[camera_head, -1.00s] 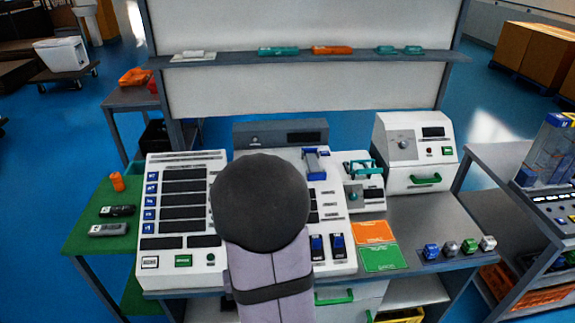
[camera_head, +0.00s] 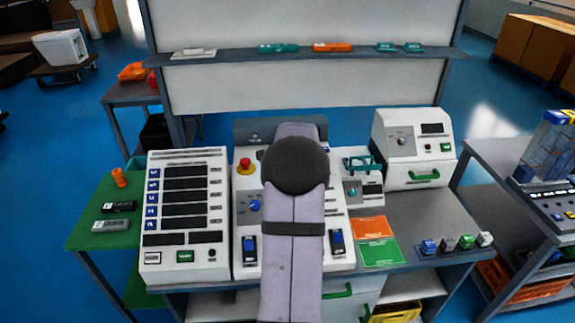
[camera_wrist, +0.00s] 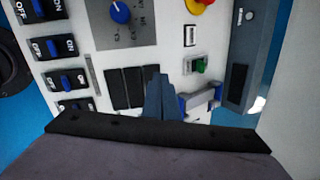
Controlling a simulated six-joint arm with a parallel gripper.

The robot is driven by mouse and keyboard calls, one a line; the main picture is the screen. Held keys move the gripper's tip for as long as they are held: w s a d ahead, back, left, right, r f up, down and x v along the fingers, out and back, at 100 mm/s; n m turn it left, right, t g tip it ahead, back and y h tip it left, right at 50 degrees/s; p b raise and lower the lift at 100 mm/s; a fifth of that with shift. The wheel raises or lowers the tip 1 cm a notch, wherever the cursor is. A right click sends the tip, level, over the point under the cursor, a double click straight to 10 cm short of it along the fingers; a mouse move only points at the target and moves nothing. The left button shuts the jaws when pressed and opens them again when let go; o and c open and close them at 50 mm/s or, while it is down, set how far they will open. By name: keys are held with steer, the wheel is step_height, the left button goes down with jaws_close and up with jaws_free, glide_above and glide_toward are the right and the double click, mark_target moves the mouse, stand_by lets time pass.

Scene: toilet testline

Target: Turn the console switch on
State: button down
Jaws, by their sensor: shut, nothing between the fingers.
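The white console (camera_head: 239,226) stands mid-bench. Its face carries a red button (camera_head: 245,165), a blue knob (camera_head: 255,205) and blue rockers (camera_head: 249,249) along its front. The wrist view shows the console turned sideways. There the ON/OFF rockers (camera_wrist: 67,80) run down the left, and the knob (camera_wrist: 120,12) is at the top. A small green switch (camera_wrist: 198,66) sits right of centre. I cannot tell which is the console switch. My gripper (camera_wrist: 158,80) is shut and empty, over the console between the dark panels and the blue-and-white lever; contact is unclear. In the head view my arm hides it.
The blue-and-white lever (camera_wrist: 200,98) lies close to my fingers. A left panel (camera_head: 151,245) adjoins the console. A small unit with a teal handle (camera_head: 362,163) and a white instrument box (camera_head: 413,150) stand right. Orange and green cards (camera_head: 381,252) lie on the bench.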

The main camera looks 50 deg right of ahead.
steer(key=d+r+m, duration=0.1)
steer(key=m, duration=0.4)
steer(key=w+d+r+m+h, duration=0.1)
steer(key=m, duration=0.4)
steer(key=w+d+r+m+t, duration=0.1)
steer(key=r+m, duration=0.1)
steer(key=m, duration=0.3)
steer(key=shift+w+d+m+h, duration=0.1)
steer(key=shift+d+m+h, duration=0.2)
steer(key=shift+h, duration=0.1)
steer(key=shift+f, duration=0.15)
steer(key=shift+p+x, duration=1.55)
steer(key=shift+x, duration=3.35)
steer(key=shift+w, duration=0.15)
